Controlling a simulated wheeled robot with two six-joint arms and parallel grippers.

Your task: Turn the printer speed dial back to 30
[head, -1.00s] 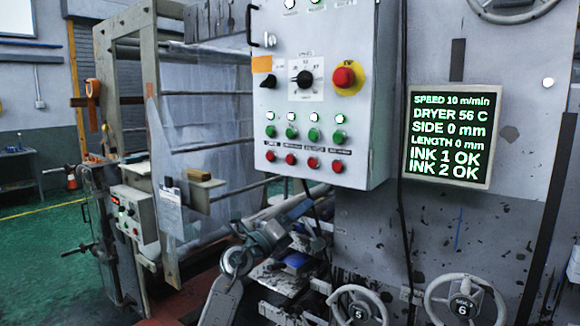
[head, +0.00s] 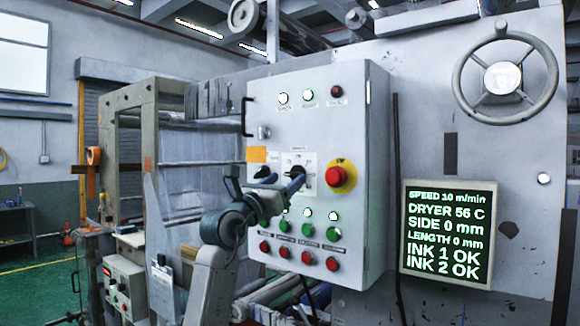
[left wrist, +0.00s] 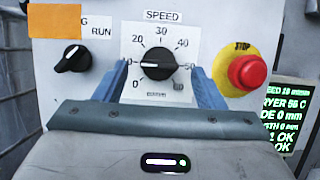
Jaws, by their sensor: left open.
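The black speed dial (left wrist: 158,66) sits on a white scale plate marked SPEED, on the front of the grey control box (head: 352,110). Its grip bar lies nearly level in the left wrist view, and 30 is at the top of the scale. The screen (head: 448,234) reads SPEED 10 m/min. My left gripper (head: 296,184) is in front of the dial and hides part of it in the head view. In the left wrist view its blue fingers are open, one on each side of the dial. Whether they touch it I cannot tell. My right gripper is not in view.
A red stop button (left wrist: 248,72) on a yellow disc is close to the right of the dial. A black RUN selector (left wrist: 72,58) is to the left. Rows of green and red buttons (head: 308,257) lie below. A handwheel (head: 506,77) is at the upper right.

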